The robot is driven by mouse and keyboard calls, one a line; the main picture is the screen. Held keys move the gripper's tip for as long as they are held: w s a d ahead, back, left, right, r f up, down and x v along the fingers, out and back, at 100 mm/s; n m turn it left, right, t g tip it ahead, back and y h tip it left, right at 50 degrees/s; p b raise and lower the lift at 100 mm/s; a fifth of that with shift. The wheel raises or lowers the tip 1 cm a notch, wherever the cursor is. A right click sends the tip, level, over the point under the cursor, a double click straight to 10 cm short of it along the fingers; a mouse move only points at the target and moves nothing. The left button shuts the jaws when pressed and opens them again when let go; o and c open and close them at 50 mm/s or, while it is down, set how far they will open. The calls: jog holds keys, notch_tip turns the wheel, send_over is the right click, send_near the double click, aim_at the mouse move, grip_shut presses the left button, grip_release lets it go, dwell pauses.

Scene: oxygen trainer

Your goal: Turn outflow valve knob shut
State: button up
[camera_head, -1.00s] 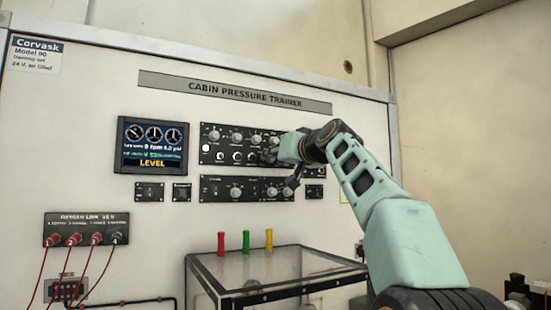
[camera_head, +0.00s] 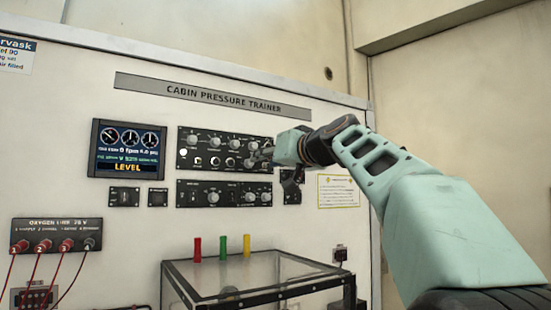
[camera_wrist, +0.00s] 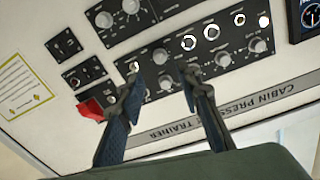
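The upper black control panel (camera_head: 225,149) carries several grey knobs. It also shows in the wrist view (camera_wrist: 180,60), turned nearly upside down. The labels are too small to read, so I cannot tell which knob is the outflow valve. My gripper (camera_head: 264,156) is at the right end of this panel. In the wrist view my gripper (camera_wrist: 161,80) is open, with its two dark fingers spread apart. A grey knob (camera_wrist: 167,82) appears between the fingertips, and another knob (camera_wrist: 160,56) lies just beyond. Contact with a knob cannot be told. Nothing is visibly held.
A lower knob panel (camera_head: 224,193) sits below, with small switch panels beside it. A red guarded switch (camera_wrist: 90,108) is close to one finger. A screen (camera_head: 127,149) reads LEVEL. A glass-topped table (camera_head: 255,274) with coloured cylinders stands below.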

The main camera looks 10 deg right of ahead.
jog(key=shift+v, duration=2.05)
